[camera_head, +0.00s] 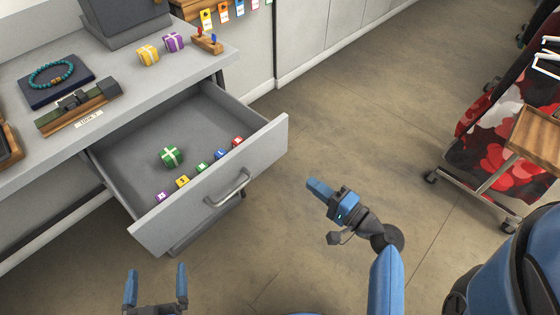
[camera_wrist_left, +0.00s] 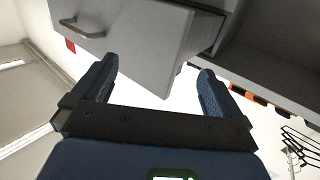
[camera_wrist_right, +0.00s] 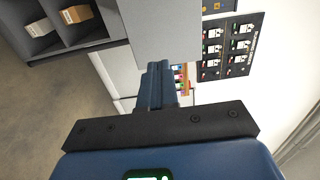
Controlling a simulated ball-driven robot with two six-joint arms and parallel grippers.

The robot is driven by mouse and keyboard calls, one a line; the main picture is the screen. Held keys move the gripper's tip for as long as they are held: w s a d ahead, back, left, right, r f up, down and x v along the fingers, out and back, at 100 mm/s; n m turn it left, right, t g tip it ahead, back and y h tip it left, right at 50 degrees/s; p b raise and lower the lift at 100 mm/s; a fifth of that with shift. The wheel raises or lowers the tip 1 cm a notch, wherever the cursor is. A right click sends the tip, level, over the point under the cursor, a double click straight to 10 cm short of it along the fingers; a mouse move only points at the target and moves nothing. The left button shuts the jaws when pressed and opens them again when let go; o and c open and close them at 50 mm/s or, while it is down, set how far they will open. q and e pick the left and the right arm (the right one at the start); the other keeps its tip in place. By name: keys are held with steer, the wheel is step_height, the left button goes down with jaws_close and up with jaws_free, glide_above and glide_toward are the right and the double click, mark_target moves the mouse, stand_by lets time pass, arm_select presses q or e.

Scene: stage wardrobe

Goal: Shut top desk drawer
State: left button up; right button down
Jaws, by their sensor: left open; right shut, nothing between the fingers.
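The top desk drawer (camera_head: 215,185) is pulled far out of the grey desk. Its curved metal handle (camera_head: 228,188) is on the front panel. Inside lie a green gift box (camera_head: 171,157) and a row of several small coloured blocks (camera_head: 201,168). My left gripper (camera_head: 156,285) is open and empty, low in front of the drawer's left part. In the left wrist view the drawer front (camera_wrist_left: 135,45) and handle (camera_wrist_left: 82,27) show beyond its fingers. My right gripper (camera_head: 316,187) is shut and empty, to the right of the drawer front and apart from it.
On the desk top (camera_head: 150,85) are a bracelet on a dark stand (camera_head: 52,79), a labelled wooden block (camera_head: 80,108) and two gift boxes (camera_head: 160,48). A wheeled rack with red cloth (camera_head: 490,140) stands at the right. The floor between is clear.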

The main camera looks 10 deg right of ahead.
mark_target(269, 152)
steer(key=p+x, duration=0.1)
steer(key=x, duration=1.1)
steer(key=shift+w+a, duration=0.1)
steer(key=shift+a, duration=0.05)
arm_select(q)
steer(key=shift+r, duration=0.55)
arm_select(e)
steer(key=shift+w+a, duration=0.35)
steer(key=shift+w, duration=0.15)
